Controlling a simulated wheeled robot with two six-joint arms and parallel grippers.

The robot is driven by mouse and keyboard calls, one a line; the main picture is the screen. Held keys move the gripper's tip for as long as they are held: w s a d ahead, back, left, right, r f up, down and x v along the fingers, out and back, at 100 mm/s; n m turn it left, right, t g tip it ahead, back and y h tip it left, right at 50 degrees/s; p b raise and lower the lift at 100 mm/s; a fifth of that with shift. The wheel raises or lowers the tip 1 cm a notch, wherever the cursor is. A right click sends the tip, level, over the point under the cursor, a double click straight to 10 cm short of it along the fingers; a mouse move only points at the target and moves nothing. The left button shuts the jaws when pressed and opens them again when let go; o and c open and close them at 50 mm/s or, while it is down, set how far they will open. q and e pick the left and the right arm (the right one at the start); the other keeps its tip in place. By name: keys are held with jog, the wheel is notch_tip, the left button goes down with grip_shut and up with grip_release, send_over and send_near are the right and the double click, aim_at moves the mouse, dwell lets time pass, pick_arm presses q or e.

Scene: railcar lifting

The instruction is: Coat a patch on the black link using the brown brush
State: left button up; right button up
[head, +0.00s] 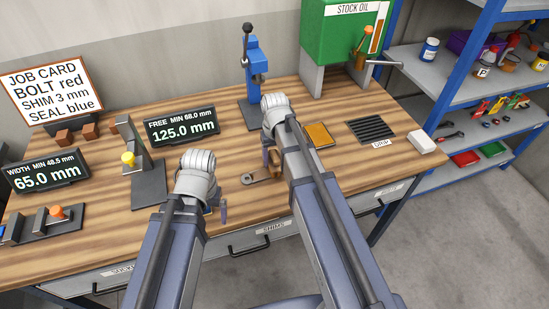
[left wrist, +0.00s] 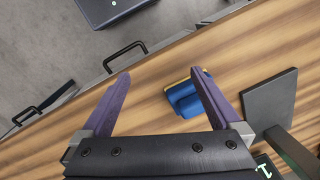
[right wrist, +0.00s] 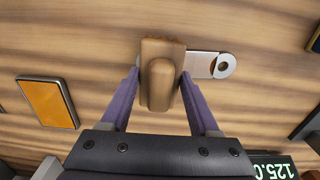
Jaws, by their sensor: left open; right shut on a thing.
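My right gripper (right wrist: 160,88) is shut on the brown brush (right wrist: 160,65), a rounded block held between its fingers; a bit of the brush (head: 276,168) shows in the head view. The brush overlaps one end of a flat link (right wrist: 205,65), which looks silver-grey rather than black and has a ringed hole at its free end. The link (head: 255,178) lies on the bench in the head view. I cannot tell whether the brush touches it. My left gripper (left wrist: 160,95) is open and empty above the bench, left of the link in the head view.
A blue and yellow item (left wrist: 184,98) lies below my left gripper. An orange pad (head: 318,134), a dark grate (head: 371,129) and a white block (head: 424,143) lie to the right. A blue press (head: 252,75) and readouts (head: 182,127) stand behind. The bench's front edge is close.

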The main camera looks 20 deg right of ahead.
aim_at(275, 154)
jog(key=shift+r+p, duration=1.7)
jog(key=shift+r, duration=0.4)
notch_tip(275, 154, up, 3)
jog(key=p, duration=0.3)
jog(key=shift+r, duration=0.1)
